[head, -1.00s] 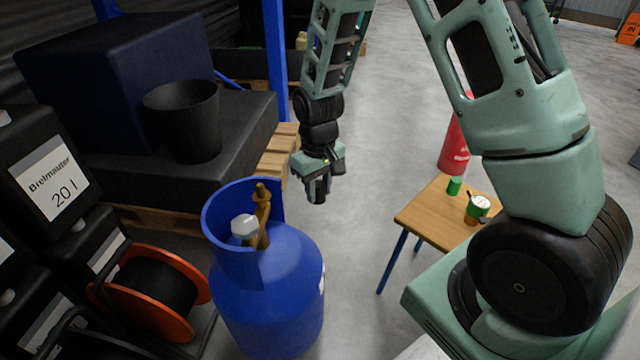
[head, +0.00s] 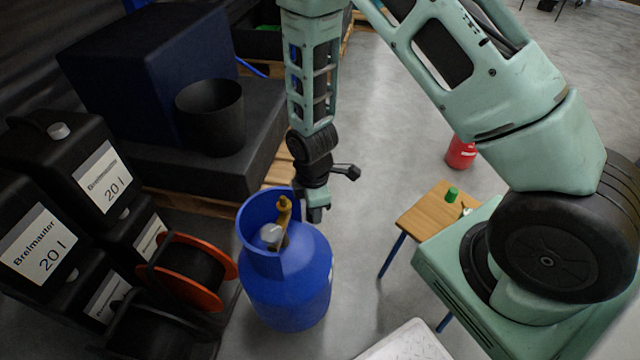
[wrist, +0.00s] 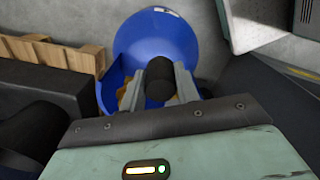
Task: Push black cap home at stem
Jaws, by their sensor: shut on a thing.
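A blue gas cylinder (head: 290,285) stands upright on the floor in the head view and also shows in the wrist view (wrist: 160,42). A brass valve stem (head: 283,212) rises inside its open collar, beside a pale grey knob (head: 271,234). My gripper (head: 318,213) is just right of the collar, pointing down and apart from the stem. In the wrist view its fingers are shut on the black cap (wrist: 158,83). The cap and fingers hide most of the brass there. The head view does not show the cap clearly.
A wooden table (head: 425,212) with a green cup (head: 452,194) stands to the right, a red extinguisher (head: 461,153) behind it. An orange cable reel (head: 215,288) and black canisters (head: 92,180) crowd the left. A pallet (head: 277,172) lies behind the cylinder. Floor between cylinder and table is clear.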

